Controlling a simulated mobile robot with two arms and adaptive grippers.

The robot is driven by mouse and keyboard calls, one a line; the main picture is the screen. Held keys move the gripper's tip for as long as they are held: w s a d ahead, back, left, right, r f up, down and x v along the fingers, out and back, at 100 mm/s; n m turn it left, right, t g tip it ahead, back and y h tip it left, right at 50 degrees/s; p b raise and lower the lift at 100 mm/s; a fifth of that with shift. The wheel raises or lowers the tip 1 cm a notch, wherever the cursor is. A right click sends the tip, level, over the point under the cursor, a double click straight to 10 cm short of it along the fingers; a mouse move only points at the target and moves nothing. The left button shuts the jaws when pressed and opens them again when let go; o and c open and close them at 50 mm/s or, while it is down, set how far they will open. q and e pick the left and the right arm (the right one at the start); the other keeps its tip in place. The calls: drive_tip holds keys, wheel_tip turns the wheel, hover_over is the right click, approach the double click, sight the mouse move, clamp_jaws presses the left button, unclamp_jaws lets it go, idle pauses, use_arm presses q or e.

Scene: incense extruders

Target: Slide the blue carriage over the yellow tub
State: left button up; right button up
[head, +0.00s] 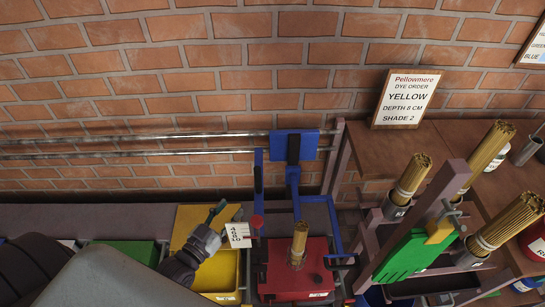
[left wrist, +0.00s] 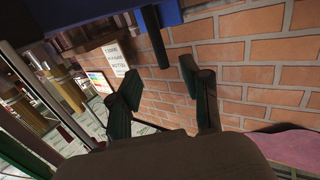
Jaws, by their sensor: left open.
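The blue carriage (head: 293,147) sits on the wall rails, with its blue frame hanging over the red tub (head: 310,268). A dark upright handle (head: 258,178) hangs at the carriage's left side. A bundle of incense sticks (head: 299,240) stands upright below the carriage. The yellow tub (head: 188,222) is left of the red one, partly hidden by my left arm. My left gripper (head: 222,209) is open and empty over the yellow tub, left of the handle. In the left wrist view, a dark bar (left wrist: 153,36) hangs below a blue part (left wrist: 205,10), beyond the open fingers (left wrist: 160,80).
The steel rails (head: 130,147) run left along the brick wall. A green tub (head: 135,250) is left of the yellow one. A rack with several stick bundles (head: 409,178) stands right. The sign (head: 407,98) reads yellow, depth 8 cm, shade 2.

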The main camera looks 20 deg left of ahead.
use_arm(q)
drive_tip(key=r, duration=0.2)
approach(256, 175)
drive_tip(key=w, duration=0.2)
drive_tip(key=shift+t, duration=0.3)
drive_tip(key=w, duration=0.5)
drive_tip(key=w+d+f, duration=0.1)
drive_tip(key=w, duration=0.2)
drive_tip(key=shift+d, duration=0.1)
drive_tip(key=shift+w, duration=0.55)
use_arm(e)
drive_tip(key=shift+s+d+r, duration=0.1)
drive_tip(key=shift+s+r, duration=0.15)
drive_tip(key=shift+s, duration=0.25)
use_arm(q)
clamp_jaws()
use_arm(e)
drive_tip(key=shift+s, duration=0.1)
